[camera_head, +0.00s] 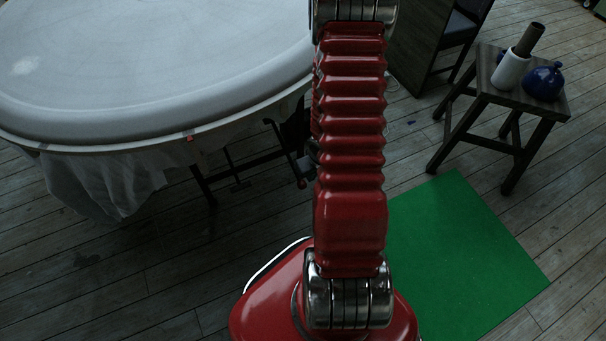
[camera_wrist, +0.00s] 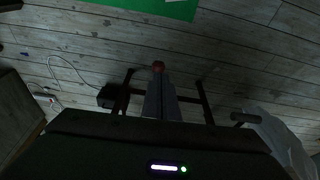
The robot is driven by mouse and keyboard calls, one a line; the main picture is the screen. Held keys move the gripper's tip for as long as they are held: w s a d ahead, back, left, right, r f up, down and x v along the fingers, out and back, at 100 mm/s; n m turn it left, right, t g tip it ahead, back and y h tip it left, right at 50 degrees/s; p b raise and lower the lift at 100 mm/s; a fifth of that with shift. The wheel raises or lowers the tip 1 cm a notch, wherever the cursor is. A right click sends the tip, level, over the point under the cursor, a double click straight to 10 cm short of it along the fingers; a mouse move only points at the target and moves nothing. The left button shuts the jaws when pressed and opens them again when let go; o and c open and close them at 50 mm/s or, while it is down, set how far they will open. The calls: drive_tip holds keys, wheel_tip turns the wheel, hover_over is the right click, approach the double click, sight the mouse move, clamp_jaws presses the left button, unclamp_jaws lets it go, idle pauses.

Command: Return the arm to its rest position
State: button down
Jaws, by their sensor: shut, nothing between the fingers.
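My red arm (camera_head: 350,150) stands up the middle of the head view, from its metal joint above the red base to another joint at the top edge. My gripper is out of the head view. In the wrist view my gripper (camera_wrist: 160,80) shows as a narrow grey shape above the dark housing, its fingers together and empty. It points over the plank floor, and a small red spot shows at its tip.
A large round pale table (camera_head: 150,60) with a hanging cloth (camera_head: 100,185) stands left. A wooden stool (camera_head: 510,95) at right holds a white cylinder (camera_head: 511,70) with a dark top and a blue pot (camera_head: 542,83). A green mat (camera_head: 460,260) lies right of my base.

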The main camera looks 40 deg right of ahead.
drive_tip(key=shift+s+r, duration=0.1)
drive_tip(key=shift+r, duration=0.3)
idle(0.4)
drive_tip(key=s+g, duration=0.3)
drive_tip(key=s, duration=0.3)
wheel_tip(320, 180, up, 10)
drive_tip(key=g+h, duration=0.1)
drive_tip(key=a+r+n+t, duration=0.1)
drive_tip(key=a+r+t, duration=0.2)
drive_tip(key=a+r, duration=1)
drive_tip(key=a+r+n+t+y, duration=0.1)
drive_tip(key=a+r+t, duration=0.2)
drive_tip(key=a+r, duration=1)
wheel_tip(320, 180, up, 5)
drive_tip(key=shift+r+n+t+y, duration=0.1)
drive_tip(key=shift+n+t+y, duration=0.2)
drive_tip(key=shift+n+t, duration=0.1)
